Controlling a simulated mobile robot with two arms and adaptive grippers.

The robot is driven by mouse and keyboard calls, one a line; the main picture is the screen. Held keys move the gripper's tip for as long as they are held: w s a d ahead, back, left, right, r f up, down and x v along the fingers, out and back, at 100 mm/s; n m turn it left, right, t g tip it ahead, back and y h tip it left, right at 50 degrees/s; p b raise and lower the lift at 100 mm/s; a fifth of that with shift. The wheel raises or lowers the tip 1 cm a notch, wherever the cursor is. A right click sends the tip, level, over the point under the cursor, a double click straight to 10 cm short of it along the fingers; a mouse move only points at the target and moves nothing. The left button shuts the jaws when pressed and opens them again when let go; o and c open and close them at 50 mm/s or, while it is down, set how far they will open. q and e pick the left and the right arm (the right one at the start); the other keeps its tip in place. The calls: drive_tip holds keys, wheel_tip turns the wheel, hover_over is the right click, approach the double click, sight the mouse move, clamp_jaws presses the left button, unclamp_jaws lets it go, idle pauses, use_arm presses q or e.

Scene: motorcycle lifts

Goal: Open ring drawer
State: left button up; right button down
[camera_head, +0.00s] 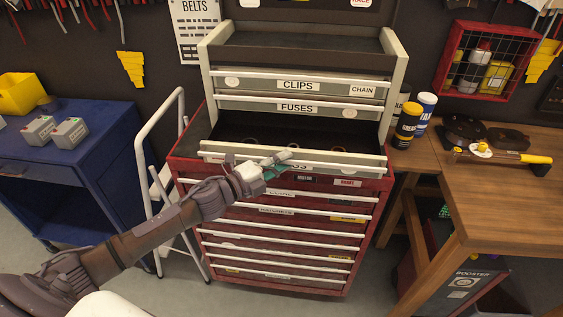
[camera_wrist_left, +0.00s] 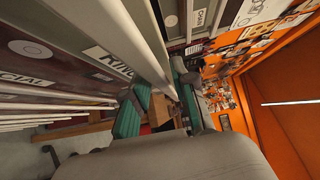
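The ring drawer (camera_head: 335,157) in the grey upper part of the tool chest is pulled out. Its dark inside shows, with a few ring shapes at the bottom. Its label, partly hidden by my gripper in the head view, reads as RINGS in the left wrist view (camera_wrist_left: 109,62). My left gripper (camera_head: 277,163) is at the middle of the drawer's front rail. In the left wrist view its teal fingers (camera_wrist_left: 160,92) stand apart with the white rail (camera_wrist_left: 148,45) running between them; whether they press on it is unclear. My right gripper is not in view.
The CLIPS (camera_head: 297,85) and FUSES (camera_head: 296,107) drawers above are shut. Red drawers (camera_head: 300,240) below are shut. A white folding step (camera_head: 157,165) and blue cart (camera_head: 75,165) stand left. A wooden bench (camera_head: 510,205) with cans (camera_head: 408,122) stands close on the right.

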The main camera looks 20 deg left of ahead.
use_arm(q)
drive_tip(key=shift+o, duration=0.6)
drive_tip(key=v, duration=1.2)
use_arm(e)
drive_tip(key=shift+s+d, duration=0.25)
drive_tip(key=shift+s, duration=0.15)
use_arm(q)
drive_tip(key=shift+r, duration=0.1)
